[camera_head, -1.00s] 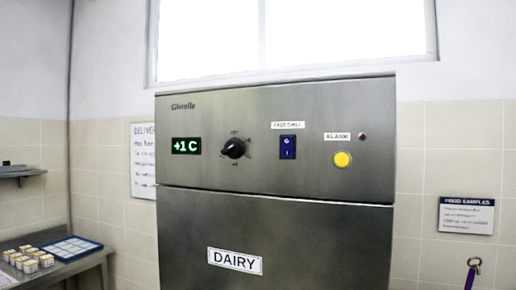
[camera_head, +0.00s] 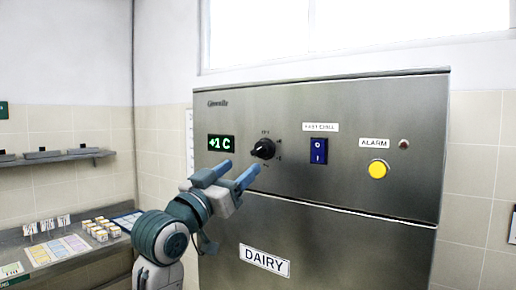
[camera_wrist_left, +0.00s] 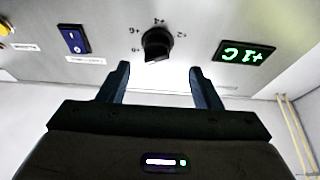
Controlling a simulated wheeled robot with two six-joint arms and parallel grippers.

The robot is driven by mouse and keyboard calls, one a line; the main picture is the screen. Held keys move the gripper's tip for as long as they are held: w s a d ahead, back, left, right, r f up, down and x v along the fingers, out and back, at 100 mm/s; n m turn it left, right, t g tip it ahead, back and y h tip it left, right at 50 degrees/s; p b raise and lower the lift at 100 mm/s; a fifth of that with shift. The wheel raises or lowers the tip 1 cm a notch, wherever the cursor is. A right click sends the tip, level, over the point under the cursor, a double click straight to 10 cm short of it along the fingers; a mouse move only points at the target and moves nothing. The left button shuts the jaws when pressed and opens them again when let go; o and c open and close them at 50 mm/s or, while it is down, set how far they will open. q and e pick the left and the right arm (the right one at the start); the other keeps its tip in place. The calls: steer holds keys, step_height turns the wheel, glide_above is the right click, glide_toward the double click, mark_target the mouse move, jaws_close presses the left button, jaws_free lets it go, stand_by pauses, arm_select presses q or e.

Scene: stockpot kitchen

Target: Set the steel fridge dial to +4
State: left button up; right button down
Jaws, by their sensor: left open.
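The steel fridge (camera_head: 330,200) has a black dial (camera_head: 263,149) on its upper panel, with small markings around it. The green display (camera_head: 221,143) left of the dial reads +1 C. My left gripper (camera_head: 228,175) is open and empty, just below and left of the dial in the head view. In the left wrist view, the dial (camera_wrist_left: 157,44) is beyond the gap between the two fingers (camera_wrist_left: 159,82), apart from them. That view is upside down, with the display (camera_wrist_left: 244,53) on the right. My right gripper is not in view.
Right of the dial are a blue fast chill switch (camera_head: 319,151), a yellow alarm button (camera_head: 378,169) and a small lamp (camera_head: 404,144). A DAIRY label (camera_head: 265,261) is on the door. A steel counter (camera_head: 85,262) with small boxes stands left.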

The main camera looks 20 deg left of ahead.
mark_target(259, 153)
arm_select(q)
steer(key=p+x, duration=0.1)
steer(key=x, duration=0.3)
steer(key=p+x, duration=0.1)
steer(key=x, duration=0.1)
steer(key=shift+d+r+p, duration=0.1)
steer(key=shift+d+p, duration=0.25)
steer(key=shift+w, duration=0.4)
